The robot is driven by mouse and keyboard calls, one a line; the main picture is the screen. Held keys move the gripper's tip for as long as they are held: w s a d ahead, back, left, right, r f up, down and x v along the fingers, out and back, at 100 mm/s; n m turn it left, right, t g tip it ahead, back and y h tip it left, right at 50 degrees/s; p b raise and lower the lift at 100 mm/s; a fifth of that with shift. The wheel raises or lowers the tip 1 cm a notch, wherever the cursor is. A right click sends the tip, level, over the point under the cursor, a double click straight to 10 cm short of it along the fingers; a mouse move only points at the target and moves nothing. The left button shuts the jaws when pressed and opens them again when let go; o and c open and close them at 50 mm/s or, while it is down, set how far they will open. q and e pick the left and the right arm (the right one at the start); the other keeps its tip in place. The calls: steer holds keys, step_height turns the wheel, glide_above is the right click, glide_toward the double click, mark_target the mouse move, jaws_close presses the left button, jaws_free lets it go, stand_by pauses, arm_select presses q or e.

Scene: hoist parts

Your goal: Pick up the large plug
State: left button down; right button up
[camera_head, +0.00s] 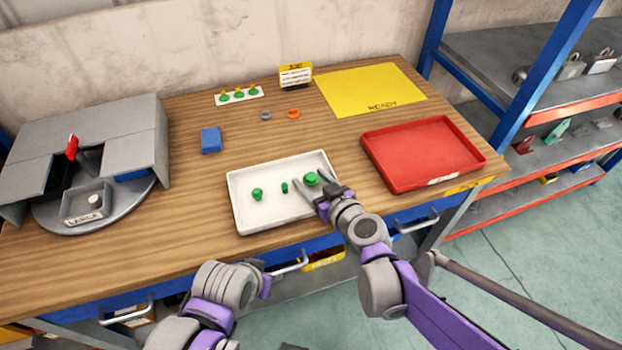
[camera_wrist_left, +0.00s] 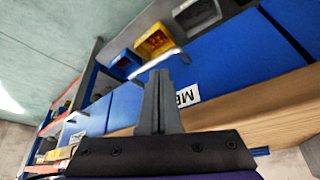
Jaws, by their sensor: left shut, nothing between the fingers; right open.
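The large green plug (camera_head: 312,178) sits at the right end of the white tray (camera_head: 240,212). A small green plug (camera_head: 284,187) lies in the tray's middle, and a medium green plug (camera_head: 257,194) lies to the left. My right gripper (camera_head: 309,184) is open, with its fingers reaching in from the front right close around the large plug; I cannot tell whether they touch it. My left gripper (camera_wrist_left: 157,100) is shut and empty in the left wrist view, in front of the blue drawers.
A red tray (camera_head: 440,178) and a yellow READY mat (camera_head: 372,88) are on the right. A blue block (camera_head: 211,140), a grey ring (camera_head: 265,115) and an orange ring (camera_head: 293,113) lie behind the white tray. A grey turntable station (camera_head: 95,195) stands left.

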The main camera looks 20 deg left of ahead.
steer(key=shift+w+a+f, duration=0.1)
steer(key=shift+w+a, duration=0.15)
steer(key=shift+c, duration=0.2)
